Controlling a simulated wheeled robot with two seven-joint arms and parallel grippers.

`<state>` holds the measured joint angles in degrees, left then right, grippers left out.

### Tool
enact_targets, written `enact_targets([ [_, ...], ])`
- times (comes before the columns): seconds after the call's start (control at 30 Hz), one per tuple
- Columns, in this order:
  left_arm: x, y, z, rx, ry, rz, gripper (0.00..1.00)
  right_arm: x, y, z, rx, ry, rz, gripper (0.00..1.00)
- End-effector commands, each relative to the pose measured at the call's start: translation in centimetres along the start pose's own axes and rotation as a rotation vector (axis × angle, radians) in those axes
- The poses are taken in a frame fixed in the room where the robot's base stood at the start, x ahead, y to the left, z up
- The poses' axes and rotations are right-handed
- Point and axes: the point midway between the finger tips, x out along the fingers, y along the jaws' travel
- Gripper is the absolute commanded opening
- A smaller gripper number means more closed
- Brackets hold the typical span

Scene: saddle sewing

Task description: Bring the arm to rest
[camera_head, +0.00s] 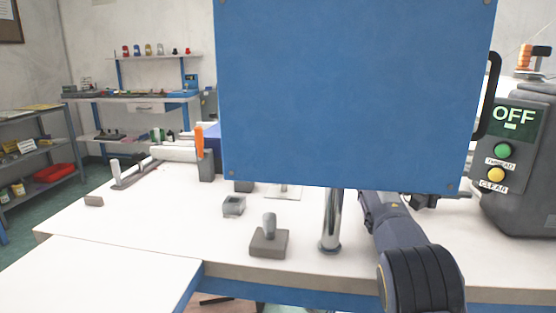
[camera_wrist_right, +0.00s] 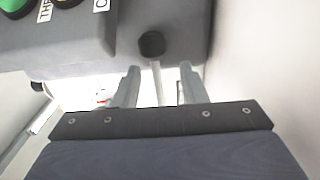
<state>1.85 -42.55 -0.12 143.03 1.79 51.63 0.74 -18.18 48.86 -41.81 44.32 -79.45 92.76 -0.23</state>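My right arm (camera_head: 405,235) comes up from the lower right of the head view and passes behind a large blue panel. The panel hides most or all of my right gripper there. In the right wrist view my right gripper (camera_wrist_right: 159,72) has its two fingers apart. A thin light rod with a round black knob (camera_wrist_right: 152,44) shows between the fingers, with gaps on both sides. The grey machine body (camera_wrist_right: 60,42) with its green and yellow buttons is beyond the fingers. My left arm and gripper are in neither view.
The blue panel (camera_head: 350,95) stands on a metal post (camera_head: 330,222) on the white table (camera_head: 130,215). A grey control box (camera_head: 515,205) reading OFF stands at the right. A grey block with a handle (camera_head: 269,241) and a small grey tray (camera_head: 234,207) sit left of the post.

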Motion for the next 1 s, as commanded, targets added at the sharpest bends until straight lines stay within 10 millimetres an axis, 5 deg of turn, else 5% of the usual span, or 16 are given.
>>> enact_targets([
  [0.2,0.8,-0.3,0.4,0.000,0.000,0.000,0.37,3.0,0.1,0.2,0.002,-0.005,0.001,0.39],
  [0.77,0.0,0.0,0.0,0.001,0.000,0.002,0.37,2.6,1.1,0.0,-0.072,-0.001,0.002,0.39],
  [1.0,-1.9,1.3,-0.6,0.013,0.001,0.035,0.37,1.3,2.0,-0.9,-0.067,0.026,0.008,0.39],
])
